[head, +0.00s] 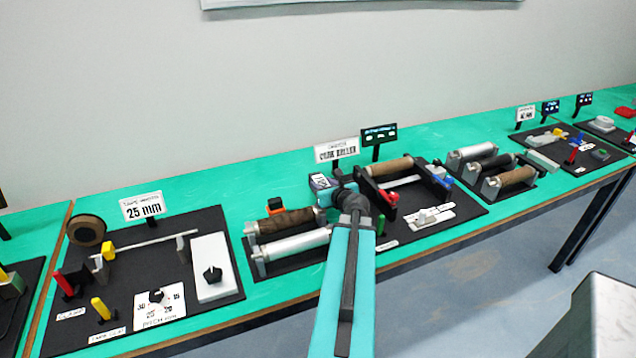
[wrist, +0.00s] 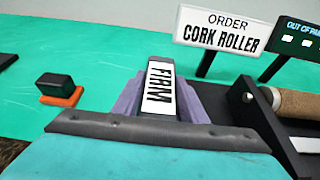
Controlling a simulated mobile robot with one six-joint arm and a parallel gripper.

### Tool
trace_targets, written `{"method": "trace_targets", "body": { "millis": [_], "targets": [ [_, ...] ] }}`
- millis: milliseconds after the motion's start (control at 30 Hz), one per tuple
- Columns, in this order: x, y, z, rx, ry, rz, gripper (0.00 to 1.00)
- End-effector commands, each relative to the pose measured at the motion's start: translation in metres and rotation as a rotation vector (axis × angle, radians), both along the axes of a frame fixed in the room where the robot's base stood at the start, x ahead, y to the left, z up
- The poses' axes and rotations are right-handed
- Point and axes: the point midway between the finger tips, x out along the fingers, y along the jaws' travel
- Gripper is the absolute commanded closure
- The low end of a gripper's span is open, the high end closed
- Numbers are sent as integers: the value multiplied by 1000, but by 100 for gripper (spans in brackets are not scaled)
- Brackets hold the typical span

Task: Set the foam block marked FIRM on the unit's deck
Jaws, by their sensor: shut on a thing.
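My gripper (head: 336,186) is shut on the foam block marked FIRM (head: 321,183), held in front of the order sign. In the wrist view the block (wrist: 160,88) shows a white label reading FIRM, with purple-grey sides flanking it. The unit with the cork roller (head: 390,166) stands just to the right, on a dark board. Its cork roller also shows in the wrist view (wrist: 299,105). I cannot tell whether the block touches anything below.
The order sign reading CORK ROLLER (head: 336,150) and a dark display (head: 379,134) stand behind the unit. A rack of spare rollers (head: 292,243) lies left, with a black-and-orange block (head: 275,205) behind it. Another roller rack (head: 486,185) stands right. Green bench (head: 270,172) is clear at the back.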

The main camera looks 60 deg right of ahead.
Motion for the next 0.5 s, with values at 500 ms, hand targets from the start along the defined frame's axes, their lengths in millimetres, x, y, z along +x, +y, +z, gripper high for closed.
{"method": "trace_targets", "body": {
  "millis": [500],
  "targets": [
    [7,-5,0,0,0,0,87]
  ]
}}
